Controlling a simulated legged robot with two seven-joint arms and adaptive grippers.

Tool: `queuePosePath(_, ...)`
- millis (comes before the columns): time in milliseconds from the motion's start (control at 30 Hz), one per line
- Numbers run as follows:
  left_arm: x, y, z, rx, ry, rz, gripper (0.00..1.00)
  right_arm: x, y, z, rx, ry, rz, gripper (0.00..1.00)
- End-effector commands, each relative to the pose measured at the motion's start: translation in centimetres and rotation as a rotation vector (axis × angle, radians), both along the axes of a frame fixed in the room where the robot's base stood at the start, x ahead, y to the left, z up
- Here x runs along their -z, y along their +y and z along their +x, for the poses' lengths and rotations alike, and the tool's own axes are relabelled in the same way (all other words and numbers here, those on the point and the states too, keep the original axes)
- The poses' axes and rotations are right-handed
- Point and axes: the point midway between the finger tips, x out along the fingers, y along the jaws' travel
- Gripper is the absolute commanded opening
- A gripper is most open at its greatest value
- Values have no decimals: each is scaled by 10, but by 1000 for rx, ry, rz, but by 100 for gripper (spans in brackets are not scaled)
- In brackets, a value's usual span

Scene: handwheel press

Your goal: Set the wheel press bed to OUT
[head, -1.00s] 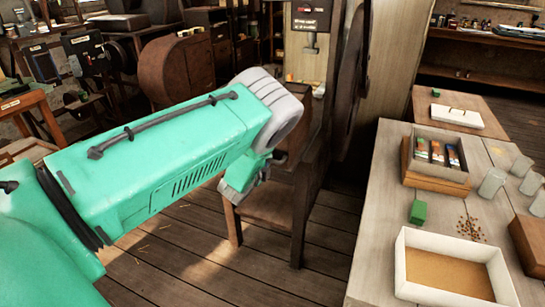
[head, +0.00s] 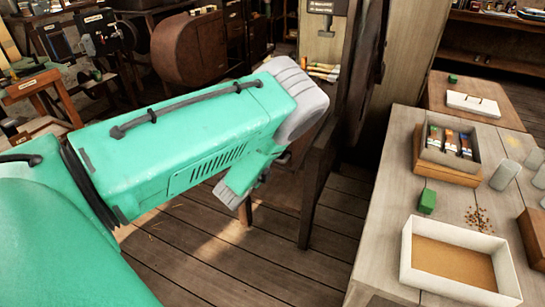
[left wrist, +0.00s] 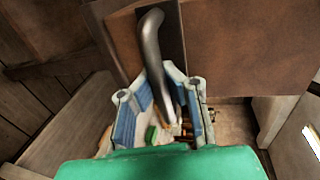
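My left gripper (head: 238,190) hangs at the end of my green arm in the head view, in front of the dark wooden press frame (head: 318,190). In the left wrist view the two blue-padded fingers (left wrist: 161,88) stand on either side of a bent grey metal handle (left wrist: 150,42). The handle runs down between them. Whether the pads grip it or only surround it is unclear. A large dark wheel (head: 369,70) shows nearly edge-on in the head view. The bed and its OUT marking cannot be made out; my arm hides much of the press. My right gripper is not in view.
A workbench (head: 385,230) stands at right with a white tray (head: 412,275), a green block (head: 427,201) and a wooden box of small packets (head: 450,170). Behind it is a low table (head: 440,95). Plank floor (head: 215,255) is open below my arm.

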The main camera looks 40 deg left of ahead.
Motion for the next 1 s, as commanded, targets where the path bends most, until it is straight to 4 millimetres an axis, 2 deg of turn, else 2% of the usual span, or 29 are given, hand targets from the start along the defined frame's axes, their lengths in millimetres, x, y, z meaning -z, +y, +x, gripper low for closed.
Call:
queuePosePath(33,4,10,-10,-24,19,6,0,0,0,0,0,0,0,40)
queuePosePath(167,4,9,-10,-24,19,7,0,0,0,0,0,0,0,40)
queuePosePath(267,5,8,-10,-22,19,7,32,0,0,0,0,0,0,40)
queuePosePath(533,4,2,-4,-13,17,5,32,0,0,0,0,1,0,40)
queuePosePath(667,3,0,-8,-11,17,5,32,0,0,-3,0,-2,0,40)
queuePosePath(767,0,-3,-20,-11,17,5,32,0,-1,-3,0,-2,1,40)
queuePosePath(1000,-9,-11,-70,-15,19,4,32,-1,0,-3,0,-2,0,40)
